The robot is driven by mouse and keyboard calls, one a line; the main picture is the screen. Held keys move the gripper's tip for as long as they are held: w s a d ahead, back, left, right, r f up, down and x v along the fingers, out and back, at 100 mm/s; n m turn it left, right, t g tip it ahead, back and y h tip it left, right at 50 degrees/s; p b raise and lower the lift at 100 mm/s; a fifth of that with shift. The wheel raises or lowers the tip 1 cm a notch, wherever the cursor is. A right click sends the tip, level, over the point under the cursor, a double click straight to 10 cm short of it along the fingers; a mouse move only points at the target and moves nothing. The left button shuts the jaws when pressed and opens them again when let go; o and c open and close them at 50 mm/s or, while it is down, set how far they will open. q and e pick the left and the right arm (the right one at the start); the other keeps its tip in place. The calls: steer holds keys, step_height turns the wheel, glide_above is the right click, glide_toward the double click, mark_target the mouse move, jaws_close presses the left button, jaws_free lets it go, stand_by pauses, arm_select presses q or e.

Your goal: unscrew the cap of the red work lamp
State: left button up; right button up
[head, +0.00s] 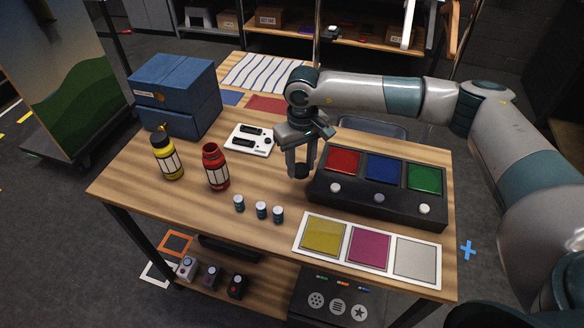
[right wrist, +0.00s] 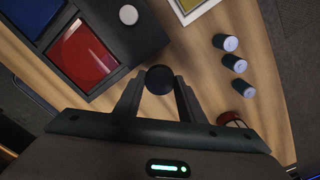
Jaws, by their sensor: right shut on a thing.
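The red work lamp (head: 216,168) stands upright on the table, with a pale label on its front. Its top shows a bare red rim with no cap on it. My right gripper (head: 301,167) is shut on a dark round cap (head: 302,172), held to the right of the red lamp and beside the button box. In the right wrist view the cap (right wrist: 159,79) sits between the two fingertips (right wrist: 158,84), and part of the red lamp (right wrist: 231,118) shows at the lower right. My left gripper is not in view.
A yellow lamp (head: 167,158) stands left of the red one. Several small dark canisters (head: 261,210) stand in front. The dark button box (head: 385,203) has red, blue and green panels. A colour card (head: 344,261) lies near the front edge. Blue boxes (head: 175,92) stand at the back left.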

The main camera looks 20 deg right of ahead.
mark_target(292, 183)
steer(key=shift+w+a+f+p, duration=0.3)
steer(key=shift+w+a+f, duration=0.55)
steer(key=shift+w, duration=0.1)
steer(key=shift+f+p, duration=0.35)
steer(key=shift+p, duration=0.15)
step_height(292, 183, down, 3)
steer(key=shift+r+p, duration=0.15)
steer(key=shift+p, duration=0.7)
steer(key=shift+f, duration=0.2)
